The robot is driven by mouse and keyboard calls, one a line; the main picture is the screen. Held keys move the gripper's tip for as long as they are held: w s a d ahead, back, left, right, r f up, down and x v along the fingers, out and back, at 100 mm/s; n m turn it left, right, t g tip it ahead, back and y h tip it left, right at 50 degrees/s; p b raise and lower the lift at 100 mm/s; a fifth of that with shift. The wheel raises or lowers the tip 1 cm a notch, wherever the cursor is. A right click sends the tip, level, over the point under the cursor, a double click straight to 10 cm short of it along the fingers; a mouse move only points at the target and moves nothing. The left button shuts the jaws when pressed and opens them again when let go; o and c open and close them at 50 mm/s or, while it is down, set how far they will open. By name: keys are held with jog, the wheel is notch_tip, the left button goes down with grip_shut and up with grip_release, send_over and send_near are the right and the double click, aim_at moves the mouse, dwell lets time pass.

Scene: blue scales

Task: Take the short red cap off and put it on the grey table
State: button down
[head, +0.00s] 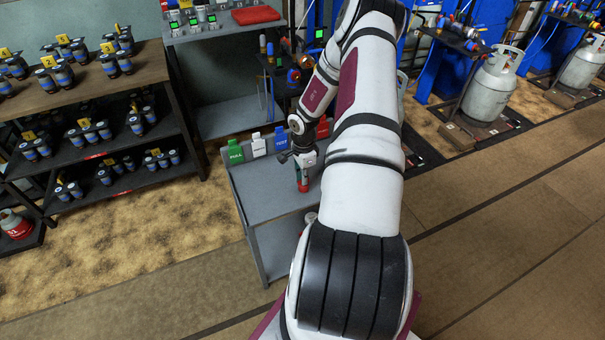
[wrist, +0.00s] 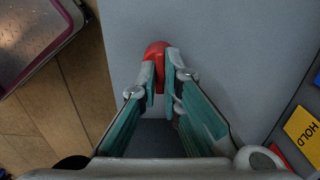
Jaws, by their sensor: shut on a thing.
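My gripper (wrist: 161,72) is shut on the short red cap (wrist: 155,50), which shows between and beyond the fingertips in the wrist view. In the head view my gripper (head: 302,178) points down over the grey table (head: 262,205), with the red cap (head: 302,187) at its tips. The grey tabletop also fills the middle of the wrist view (wrist: 225,40). I cannot tell whether the cap touches the tabletop or hangs just above it.
Green (head: 235,153), white (head: 258,145) and blue (head: 281,139) signs stand along the table's back edge. A yellow HOLD sign (wrist: 304,135) is at the right in the wrist view. The table's left part is bare. A shelf (head: 110,120) with several small cylinders stands at left.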

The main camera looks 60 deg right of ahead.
jog(key=shift+f, duration=0.25)
jog(key=c, duration=1.7)
grip_release()
notch_tip(320, 180, up, 12)
jog(key=shift+r, duration=0.1)
